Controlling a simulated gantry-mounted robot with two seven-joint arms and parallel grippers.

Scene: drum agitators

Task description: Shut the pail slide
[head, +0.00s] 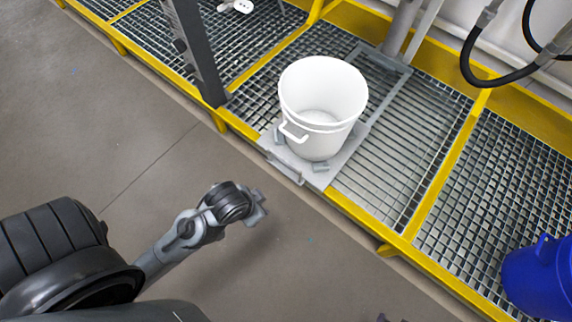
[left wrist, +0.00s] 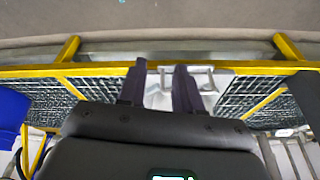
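A white pail (head: 322,105) stands upright on a light grey slide plate (head: 345,158) in the head view. The plate's front juts a little past the yellow front rail, with a grey handle (head: 284,168) on its front edge. My left gripper (head: 261,206) hangs over the floor in front of the slide, apart from it. In the left wrist view its two dark fingers (left wrist: 159,84) are spread with nothing between them, and the slide plate (left wrist: 157,97) shows behind them. A small dark piece at the bottom edge of the head view may be my right gripper (head: 384,318).
Yellow-framed metal grating (head: 500,190) runs diagonally behind the floor. A dark grey post (head: 195,50) stands left of the pail. A blue drum (head: 540,280) is at the lower right. Black hoses hang at the upper right. The floor before the rail is clear.

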